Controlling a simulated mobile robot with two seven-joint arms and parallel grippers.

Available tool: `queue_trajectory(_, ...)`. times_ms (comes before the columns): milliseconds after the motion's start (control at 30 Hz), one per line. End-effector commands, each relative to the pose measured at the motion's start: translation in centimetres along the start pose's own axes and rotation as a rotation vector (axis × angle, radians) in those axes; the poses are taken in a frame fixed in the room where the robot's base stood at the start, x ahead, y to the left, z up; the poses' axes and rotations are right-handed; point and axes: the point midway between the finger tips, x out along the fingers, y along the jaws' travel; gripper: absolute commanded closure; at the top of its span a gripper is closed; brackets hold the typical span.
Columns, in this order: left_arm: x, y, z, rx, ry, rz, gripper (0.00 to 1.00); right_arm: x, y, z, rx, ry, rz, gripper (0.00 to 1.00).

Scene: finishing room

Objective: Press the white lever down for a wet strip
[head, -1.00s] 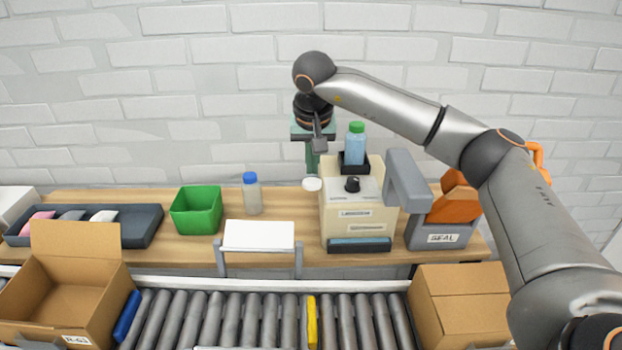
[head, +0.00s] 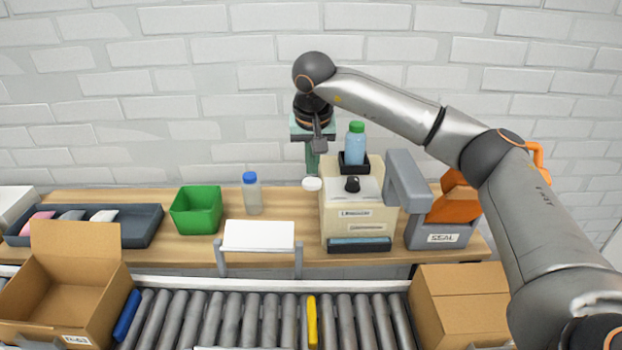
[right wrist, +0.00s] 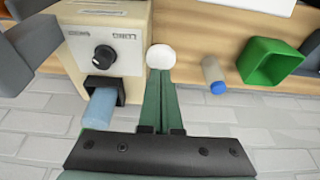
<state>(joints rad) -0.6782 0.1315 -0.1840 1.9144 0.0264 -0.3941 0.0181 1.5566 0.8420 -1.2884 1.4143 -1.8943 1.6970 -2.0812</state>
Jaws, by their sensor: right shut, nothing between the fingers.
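The white lever (head: 312,184) shows as a rounded white end on the left side of the beige dispenser (head: 337,215). It also shows in the right wrist view (right wrist: 161,58), just beyond my fingertips. My right gripper (head: 311,172) points down directly above the lever, its green fingers closed together and empty. In the right wrist view the fingertips (right wrist: 160,72) meet the lever's outline; I cannot tell if they touch it. The dispenser has a black knob on top and a dark teal piece (head: 360,245) low on its front. No strip can be made out. My left gripper is out of view.
A blue bottle with a green cap (head: 355,145) stands behind the dispenser's knob. A grey sealing unit (head: 440,236) is close on the right. A clear bottle (head: 252,196) and green bin (head: 196,210) stand left. A roller conveyor with open carton (head: 70,285) runs in front.

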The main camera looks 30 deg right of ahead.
Motion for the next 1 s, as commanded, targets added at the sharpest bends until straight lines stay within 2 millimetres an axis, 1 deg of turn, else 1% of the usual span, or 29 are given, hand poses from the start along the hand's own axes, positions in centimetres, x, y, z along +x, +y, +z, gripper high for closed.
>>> queue_trajectory(633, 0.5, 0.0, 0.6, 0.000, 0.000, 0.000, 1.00, 1.9, 0.1, 0.6, 0.000, -0.001, 0.001, 1.00)
queue_trajectory(767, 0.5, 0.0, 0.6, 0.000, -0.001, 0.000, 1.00, 1.9, 0.1, 0.6, 0.001, 0.000, 0.001, 1.00)
queue_trajectory(1000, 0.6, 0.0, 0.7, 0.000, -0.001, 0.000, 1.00, 2.4, 0.0, 0.9, 0.000, 0.000, 0.001, 1.00)
